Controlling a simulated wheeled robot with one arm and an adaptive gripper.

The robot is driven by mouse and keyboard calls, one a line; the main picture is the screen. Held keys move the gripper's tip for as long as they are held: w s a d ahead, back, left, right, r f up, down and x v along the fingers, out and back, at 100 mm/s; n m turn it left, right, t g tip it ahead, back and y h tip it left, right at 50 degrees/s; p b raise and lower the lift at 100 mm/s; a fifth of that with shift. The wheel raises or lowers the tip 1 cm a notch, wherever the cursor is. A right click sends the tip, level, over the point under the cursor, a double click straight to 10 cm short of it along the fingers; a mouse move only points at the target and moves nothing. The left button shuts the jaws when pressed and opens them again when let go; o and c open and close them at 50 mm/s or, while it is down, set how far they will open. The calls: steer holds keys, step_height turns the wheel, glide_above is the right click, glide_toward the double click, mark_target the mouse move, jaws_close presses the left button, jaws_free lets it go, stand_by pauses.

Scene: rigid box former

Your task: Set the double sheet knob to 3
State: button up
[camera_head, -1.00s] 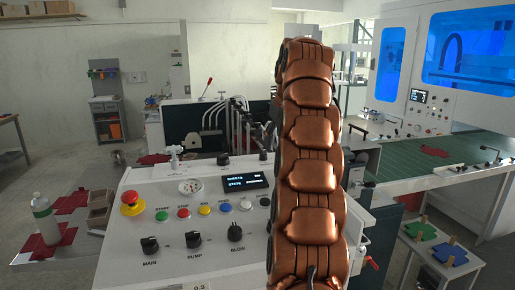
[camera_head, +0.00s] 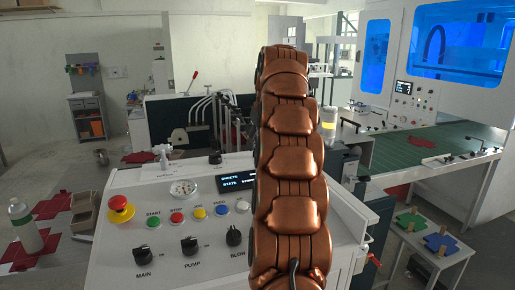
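The control panel (camera_head: 120,205) of the machine fills the lower left and middle. Its black knobs are labelled MAIN (camera_head: 142,256), PUMP (camera_head: 190,246) and BLOW (camera_head: 234,236). Another small black knob (camera_head: 215,158) stands at the panel's back edge, its label too small to read. I cannot make out which knob is the double sheet knob or its setting; my arm hides the panel's right part. My copper-coloured arm rises through the middle of the view. My gripper does not show.
A red emergency button (camera_head: 120,203), coloured buttons, a gauge (camera_head: 184,188) and a display (camera_head: 236,183) are on the panel. A bottle (camera_head: 24,222) stands at left. A small table (camera_head: 425,262) with green and blue pieces is at right.

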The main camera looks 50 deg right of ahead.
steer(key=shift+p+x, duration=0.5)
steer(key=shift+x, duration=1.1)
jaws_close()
